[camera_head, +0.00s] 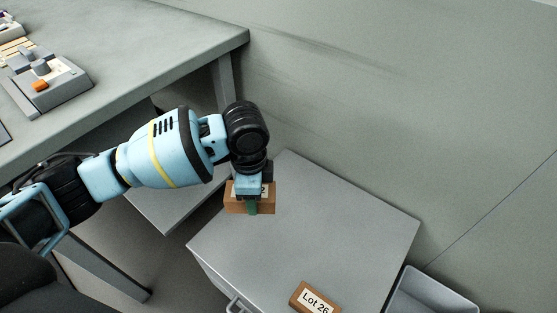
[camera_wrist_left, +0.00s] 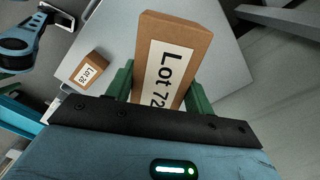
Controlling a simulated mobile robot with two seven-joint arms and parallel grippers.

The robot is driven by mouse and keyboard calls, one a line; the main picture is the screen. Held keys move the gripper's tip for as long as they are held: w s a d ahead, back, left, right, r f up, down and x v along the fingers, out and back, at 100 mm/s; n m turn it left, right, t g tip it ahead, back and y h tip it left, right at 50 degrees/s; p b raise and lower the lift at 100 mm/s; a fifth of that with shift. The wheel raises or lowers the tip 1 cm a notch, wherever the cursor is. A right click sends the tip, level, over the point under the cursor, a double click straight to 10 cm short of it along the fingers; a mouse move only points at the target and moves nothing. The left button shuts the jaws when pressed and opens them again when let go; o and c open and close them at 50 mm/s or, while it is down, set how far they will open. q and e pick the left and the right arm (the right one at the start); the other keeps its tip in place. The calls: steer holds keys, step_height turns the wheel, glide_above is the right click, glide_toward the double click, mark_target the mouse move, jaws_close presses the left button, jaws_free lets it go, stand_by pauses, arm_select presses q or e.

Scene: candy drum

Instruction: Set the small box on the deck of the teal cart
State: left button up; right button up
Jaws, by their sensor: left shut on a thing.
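My left gripper (camera_head: 252,208) is shut on a brown box (camera_head: 265,207) with a white label, held over the grey cabinet top. In the left wrist view the held box (camera_wrist_left: 178,45) sits between my green fingers (camera_wrist_left: 158,92), and its label starts "Lot 7"; the rest is partly hidden. A second brown box (camera_head: 313,298), labelled "Lot 26", lies on the cabinet's near part; it also shows in the left wrist view (camera_wrist_left: 82,70). A teal surface (camera_wrist_left: 14,112) shows at the left edge of the wrist view; I cannot tell whether it is the cart. My right gripper is not seen.
The grey cabinet (camera_head: 330,225) has a broad bare top. A grey open bin (camera_head: 432,290) stands to its right. A grey table (camera_head: 150,55) with a control panel (camera_head: 45,82) is at the upper left. A plain wall (camera_head: 420,90) stands behind.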

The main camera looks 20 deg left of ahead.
arm_select(q)
steer(key=s+a+r+n, duration=0.4)
steer(key=s+r+n, duration=0.2)
steer(key=r+n, duration=0.5)
steer(key=n, duration=0.3)
steer(key=shift+s+n, duration=0.4)
